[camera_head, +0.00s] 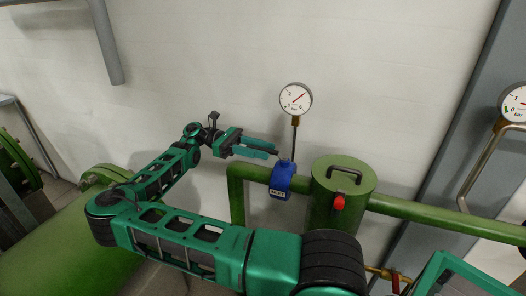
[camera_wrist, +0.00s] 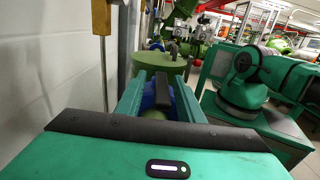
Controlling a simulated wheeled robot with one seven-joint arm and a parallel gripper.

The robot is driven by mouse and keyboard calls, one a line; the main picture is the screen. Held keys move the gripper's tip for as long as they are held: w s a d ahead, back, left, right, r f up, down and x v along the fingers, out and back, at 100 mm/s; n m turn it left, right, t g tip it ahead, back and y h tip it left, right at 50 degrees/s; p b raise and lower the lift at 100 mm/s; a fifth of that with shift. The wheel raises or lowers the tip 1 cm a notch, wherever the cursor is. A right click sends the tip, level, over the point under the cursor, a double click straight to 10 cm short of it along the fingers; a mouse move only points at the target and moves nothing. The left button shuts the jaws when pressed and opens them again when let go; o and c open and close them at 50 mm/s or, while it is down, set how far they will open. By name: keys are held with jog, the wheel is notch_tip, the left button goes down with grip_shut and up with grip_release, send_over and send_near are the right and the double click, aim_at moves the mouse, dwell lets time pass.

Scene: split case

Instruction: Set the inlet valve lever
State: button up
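A blue valve body (camera_head: 282,180) with a small label is clamped around the green pipe, below a gauge. In the wrist view the blue body (camera_wrist: 149,97) shows beyond and between my fingers. My gripper (camera_head: 277,148) is open, its two teal fingers apart and pointing right, just up and left of the blue body. The gripper also shows in the wrist view (camera_wrist: 160,95), with no object clearly held. Whether the fingers touch the blue body cannot be told. A red part (camera_head: 338,203) sits on the green canister's front. No label shows which part is the inlet lever.
A pressure gauge (camera_head: 295,98) stands on a thin stem above the blue body. The green canister (camera_head: 343,178) with a top handle is right of it. A brass fitting with a red handle (camera_head: 395,284) is lower right. The white wall (camera_head: 200,60) is close behind.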

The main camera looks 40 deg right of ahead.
jog(key=v, duration=0.9)
jog(key=shift+w+a, duration=0.15)
jog(key=shift+w, duration=0.2)
